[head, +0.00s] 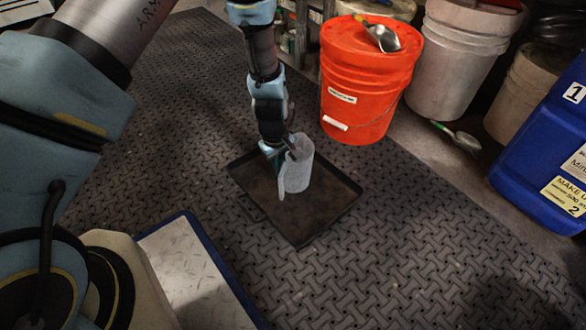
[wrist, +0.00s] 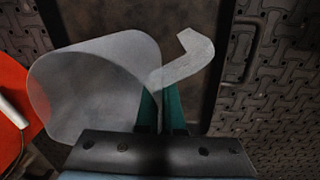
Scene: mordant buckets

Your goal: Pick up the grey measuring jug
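The grey measuring jug (head: 299,172) is pale and translucent, and it appears upright over the dark tray (head: 325,213) in the head view. I cannot tell whether its base touches the tray. In the wrist view the jug (wrist: 95,85) fills the left side, with its hooked strap handle (wrist: 190,62) reaching right. My gripper (wrist: 160,93) has teal fingers close together at the root of the handle, with the handle seemingly pinched between them. In the head view my gripper (head: 279,160) is at the jug's left side, its fingertips partly hidden.
An orange bucket (head: 368,85) with a metal scoop (head: 384,38) on its lid stands behind the tray. A white bucket (head: 455,65) and a blue container (head: 545,150) are at right. Another scoop (head: 460,138) lies on the floor.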

